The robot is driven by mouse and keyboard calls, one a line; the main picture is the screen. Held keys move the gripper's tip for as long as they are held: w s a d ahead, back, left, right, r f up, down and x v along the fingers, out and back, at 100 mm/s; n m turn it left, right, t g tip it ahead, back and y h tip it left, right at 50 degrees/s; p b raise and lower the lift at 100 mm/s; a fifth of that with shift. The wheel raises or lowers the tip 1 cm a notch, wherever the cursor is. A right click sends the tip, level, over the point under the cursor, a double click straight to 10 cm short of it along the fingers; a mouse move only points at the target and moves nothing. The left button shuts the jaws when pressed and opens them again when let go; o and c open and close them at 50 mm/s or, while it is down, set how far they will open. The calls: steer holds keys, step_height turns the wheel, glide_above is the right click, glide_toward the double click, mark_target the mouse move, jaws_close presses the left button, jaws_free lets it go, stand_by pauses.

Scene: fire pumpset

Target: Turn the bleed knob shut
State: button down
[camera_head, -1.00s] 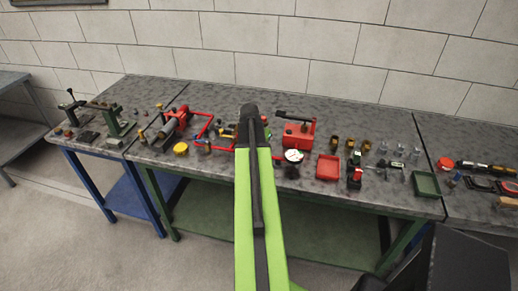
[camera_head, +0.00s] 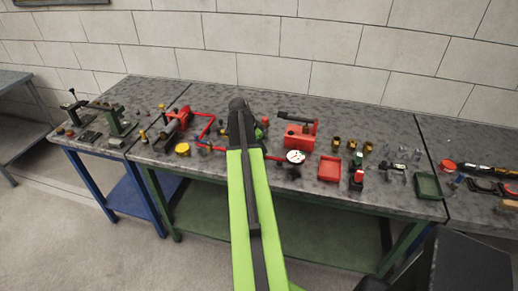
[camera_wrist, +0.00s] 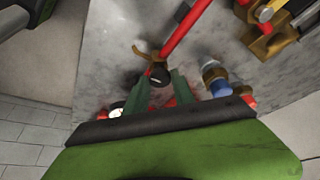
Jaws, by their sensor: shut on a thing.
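A small black round knob (camera_wrist: 158,75), likely the bleed knob, sits beside a brass fitting (camera_wrist: 148,54) at the end of a red pipe (camera_wrist: 184,30) in the wrist view. My gripper (camera_wrist: 163,80) has its two green fingers on either side of this knob and is shut on it. The fingers partly cover the knob's near side. In the head view my gripper (camera_head: 238,104) is over the bench, at the right of the red pipework (camera_head: 207,128). The arm hides the knob there.
A blue and brass fitting (camera_wrist: 215,78) is close to the right of the fingers. A white-faced gauge (camera_head: 296,156) and a red pump (camera_head: 299,136) stand right of the arm. A yellow cap (camera_head: 182,149) is at left, a red tray (camera_head: 329,170) at right.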

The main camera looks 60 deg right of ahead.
steer(key=shift+s, duration=0.3)
steer(key=c, duration=1.1)
jaws_free()
steer(key=shift+d, duration=0.1)
steer(key=shift+o, duration=0.2)
steer(key=shift+w, duration=0.1)
steer(key=shift+r, duration=0.1)
steer(key=p+v, duration=1.6)
steer(key=v, duration=0.1)
steer(key=shift+w, duration=0.15)
